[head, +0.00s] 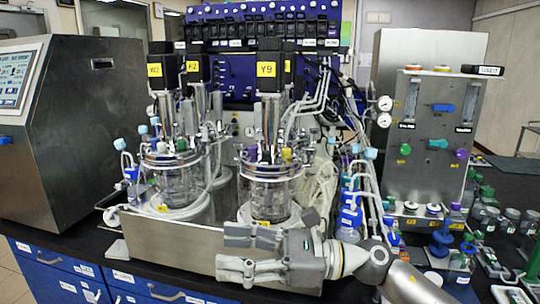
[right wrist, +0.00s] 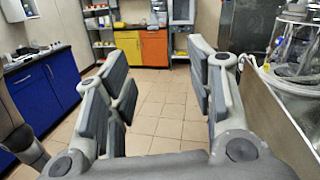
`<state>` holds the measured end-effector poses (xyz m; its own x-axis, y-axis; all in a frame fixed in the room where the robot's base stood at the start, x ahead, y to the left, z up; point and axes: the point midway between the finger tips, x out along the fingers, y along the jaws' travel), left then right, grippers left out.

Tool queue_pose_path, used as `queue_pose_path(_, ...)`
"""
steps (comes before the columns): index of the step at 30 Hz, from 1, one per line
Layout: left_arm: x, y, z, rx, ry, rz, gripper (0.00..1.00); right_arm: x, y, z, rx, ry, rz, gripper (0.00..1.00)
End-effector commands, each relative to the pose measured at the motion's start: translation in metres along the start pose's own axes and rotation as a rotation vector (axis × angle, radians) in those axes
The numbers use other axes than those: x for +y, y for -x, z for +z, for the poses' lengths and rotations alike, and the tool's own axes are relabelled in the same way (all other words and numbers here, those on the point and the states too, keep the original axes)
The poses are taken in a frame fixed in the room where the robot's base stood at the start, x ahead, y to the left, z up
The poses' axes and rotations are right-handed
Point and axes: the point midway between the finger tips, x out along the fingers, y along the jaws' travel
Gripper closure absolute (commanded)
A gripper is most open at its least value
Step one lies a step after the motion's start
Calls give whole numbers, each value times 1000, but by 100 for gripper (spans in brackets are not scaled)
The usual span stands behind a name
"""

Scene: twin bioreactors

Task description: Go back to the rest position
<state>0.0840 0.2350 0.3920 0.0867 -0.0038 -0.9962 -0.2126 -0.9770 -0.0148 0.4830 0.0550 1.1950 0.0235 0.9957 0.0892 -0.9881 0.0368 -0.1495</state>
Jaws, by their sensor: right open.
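My right gripper (head: 238,251) reaches in from the lower right in the head view. It is in front of the metal tray wall (head: 165,250) below the twin bioreactors, with its fingers pointing left. In the right wrist view the same gripper (right wrist: 160,75) is open, with nothing between its fingers. The glass vessels of the left bioreactor (head: 180,180) and the right bioreactor (head: 270,190) stand upright behind it. My left gripper does not show.
A steel cabinet with a screen (head: 80,130) stands at the left. A steel panel unit (head: 430,140), bottles (head: 490,215) and tubing crowd the right. Blue drawers (head: 60,275) lie below the bench edge. The right wrist view shows open tiled floor (right wrist: 165,125) beyond the fingers.

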Motion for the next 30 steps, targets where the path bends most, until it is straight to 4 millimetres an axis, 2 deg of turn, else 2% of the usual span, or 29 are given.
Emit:
queue_pose_path(2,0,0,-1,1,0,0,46,-6,-1,12,-166,-205,-110,51)
queue_pose_path(4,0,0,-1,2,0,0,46,-18,7,20,-305,-389,-209,51)
queue_pose_path(8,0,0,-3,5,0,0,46,-45,40,16,-555,-744,-399,51)
queue_pose_path(11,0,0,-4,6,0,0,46,-62,75,-6,-744,-1026,-550,51)
queue_pose_path(14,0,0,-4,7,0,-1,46,-69,116,-45,-930,-1303,-709,51)
queue_pose_path(15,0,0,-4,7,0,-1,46,-68,133,-64,-1003,-1411,-777,51)
queue_pose_path(17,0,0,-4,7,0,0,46,-62,159,-95,-1115,-1571,-882,51)
queue_pose_path(20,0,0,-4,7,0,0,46,-36,198,-152,-1303,-1822,-1069,51)
queue_pose_path(21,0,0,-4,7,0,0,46,-21,213,-174,-1378,-1916,-1150,51)
queue_pose_path(23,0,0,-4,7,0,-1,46,6,232,-206,-1487,-2042,-1271,51)
queue_pose_path(24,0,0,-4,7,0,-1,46,27,244,-226,-1557,-2116,-1358,51)
queue_pose_path(26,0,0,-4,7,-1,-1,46,59,258,-251,-1657,-2210,-1483,51)
queue_pose_path(27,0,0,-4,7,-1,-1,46,80,265,-264,1613,2125,1467,51)
queue_pose_path(30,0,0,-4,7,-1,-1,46,130,279,-289,1505,1917,1426,51)
